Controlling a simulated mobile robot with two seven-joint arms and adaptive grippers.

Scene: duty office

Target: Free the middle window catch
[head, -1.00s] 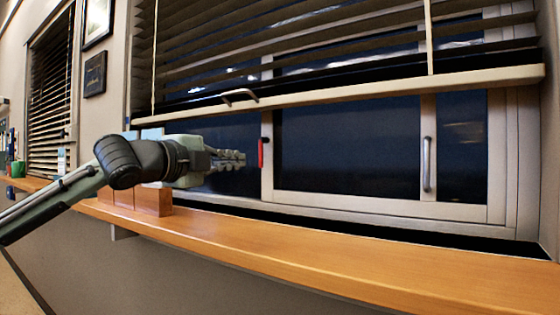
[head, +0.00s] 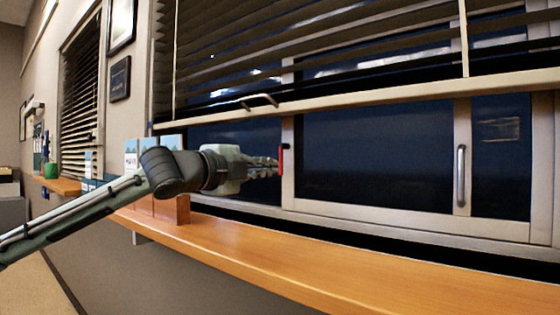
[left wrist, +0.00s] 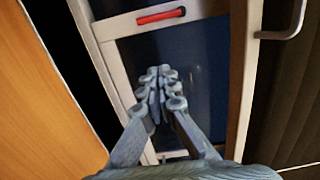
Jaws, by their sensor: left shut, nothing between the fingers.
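The red window catch (head: 282,160) is a small upright handle on the pale upright frame bar between the left and middle panes. It also shows in the left wrist view as a red bar (left wrist: 160,16) at the top. My left gripper (head: 276,166) is shut and empty, pointing right, with its tips just left of the catch in the head view. In the left wrist view the closed fingertips (left wrist: 160,80) stand before the dark glass, with a visible gap to the catch. My right gripper is not in view.
A wooden sill (head: 300,266) runs below the window. A metal handle (head: 461,175) is on the right frame. A wooden holder with leaflets (head: 170,208) stands below my left arm.

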